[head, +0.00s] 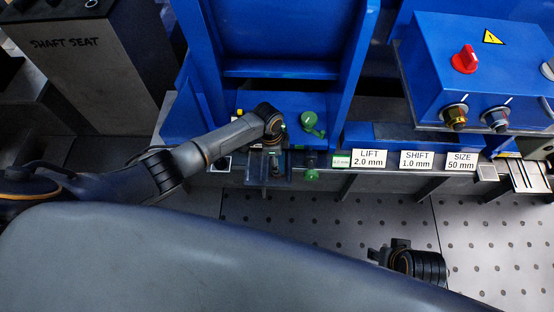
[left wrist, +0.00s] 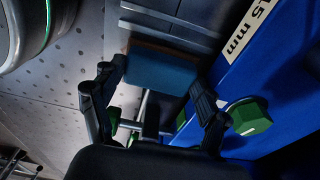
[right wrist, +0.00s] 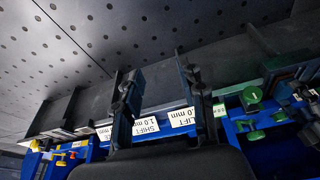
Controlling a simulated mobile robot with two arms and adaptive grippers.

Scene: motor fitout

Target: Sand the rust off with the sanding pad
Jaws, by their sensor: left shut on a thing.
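The sanding pad (left wrist: 160,72), a blue block with a brown edge, sits between the two fingers of my left gripper (left wrist: 156,85) in the left wrist view. The fingers are closed against its sides. In the head view my left gripper (head: 270,160) is at the front edge of the blue machine frame, and the pad is hard to make out below it. My right gripper (right wrist: 160,85) is open and empty in the right wrist view. It also shows in the head view (head: 388,253), over the perforated floor. I cannot make out any rust.
A blue control box (head: 480,70) with a red knob stands at the right. Labels such as LIFT (head: 369,159) line the bench's front edge. Green knobs (head: 311,122) are close right of my left gripper. A grey SHAFT SEAT block (head: 85,65) stands at the left.

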